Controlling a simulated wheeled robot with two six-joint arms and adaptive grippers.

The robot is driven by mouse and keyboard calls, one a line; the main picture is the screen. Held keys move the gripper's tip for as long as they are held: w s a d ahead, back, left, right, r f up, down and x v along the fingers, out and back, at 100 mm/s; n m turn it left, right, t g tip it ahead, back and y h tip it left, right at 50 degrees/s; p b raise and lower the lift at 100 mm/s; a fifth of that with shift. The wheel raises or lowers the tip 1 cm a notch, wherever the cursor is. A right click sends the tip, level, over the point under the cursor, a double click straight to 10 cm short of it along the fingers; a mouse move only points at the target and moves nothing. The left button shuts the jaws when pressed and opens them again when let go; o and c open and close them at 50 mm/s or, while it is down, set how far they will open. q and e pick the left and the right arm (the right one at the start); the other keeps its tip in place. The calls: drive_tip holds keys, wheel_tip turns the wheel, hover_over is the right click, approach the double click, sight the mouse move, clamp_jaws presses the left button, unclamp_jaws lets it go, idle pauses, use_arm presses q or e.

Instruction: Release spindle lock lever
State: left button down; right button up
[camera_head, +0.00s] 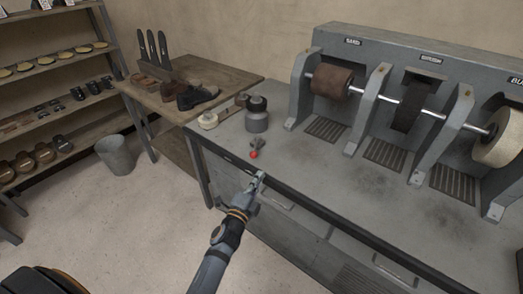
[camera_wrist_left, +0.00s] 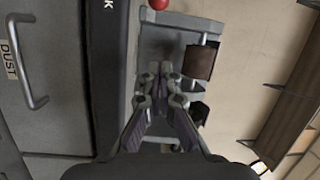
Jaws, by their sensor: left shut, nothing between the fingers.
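The spindle lock lever (camera_head: 256,146) is a short grey lever with a red ball knob, near the front left edge of the grey machine's bench top. Its red knob (camera_wrist_left: 158,4) also shows at the top edge of the left wrist view, cut off by the frame. My left gripper (camera_head: 260,176) is at the bench's front edge, just below and in front of the knob, apart from it. Its fingers (camera_wrist_left: 161,75) are shut with nothing between them in the left wrist view. My right gripper is not in view.
The spindle (camera_head: 387,99) carries a brown sanding drum (camera_head: 331,81), a dark wheel (camera_head: 406,113) and a pale buffing wheel (camera_head: 499,138). A wooden table (camera_head: 225,79) with shoes stands left. The bench top right of the lever is clear.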

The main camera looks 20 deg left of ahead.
sight(259, 166)
use_arm(q)
drive_tip(key=w, duration=0.9)
drive_tip(key=shift+w+d+r, duration=0.15)
drive_tip(key=shift+d+r, duration=0.05)
drive_tip(key=shift+d, duration=0.2)
drive_tip(key=a, duration=0.2)
drive_tip(key=shift+w+a+f+b, duration=0.1)
drive_tip(key=shift+a+f+b, duration=0.25)
drive_tip(key=shift+a, duration=0.05)
drive_tip(key=shift+s+a, duration=0.2)
drive_tip(key=shift+a, duration=0.3)
